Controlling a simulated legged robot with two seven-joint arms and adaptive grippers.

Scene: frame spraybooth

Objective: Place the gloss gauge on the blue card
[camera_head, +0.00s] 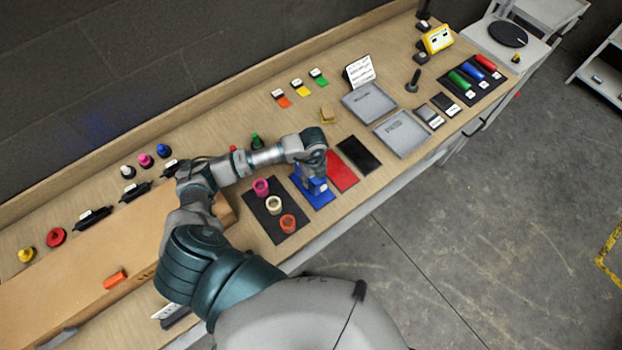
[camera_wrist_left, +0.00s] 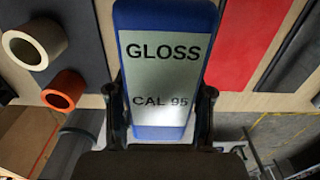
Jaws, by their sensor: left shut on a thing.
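The gloss gauge, a blue block with a silver face reading GLOSS CAL 95, fills the middle of the left wrist view (camera_wrist_left: 163,75). My left gripper (camera_wrist_left: 160,112) is shut on it, one finger on each side. In the head view the gauge (camera_head: 316,186) shows small and blue under my left gripper (camera_head: 313,176), over the blue card (camera_head: 322,202). The arm and gauge hide part of the card. I cannot tell whether the gauge touches the card. My right gripper is not in view.
A red card (camera_head: 341,172) and a black card (camera_head: 358,155) lie to the right. A dark mat (camera_head: 271,223) with pink, cream and orange rings lies to the left. Grey trays (camera_head: 369,102) stand further right. The bench's front edge is close to the cards.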

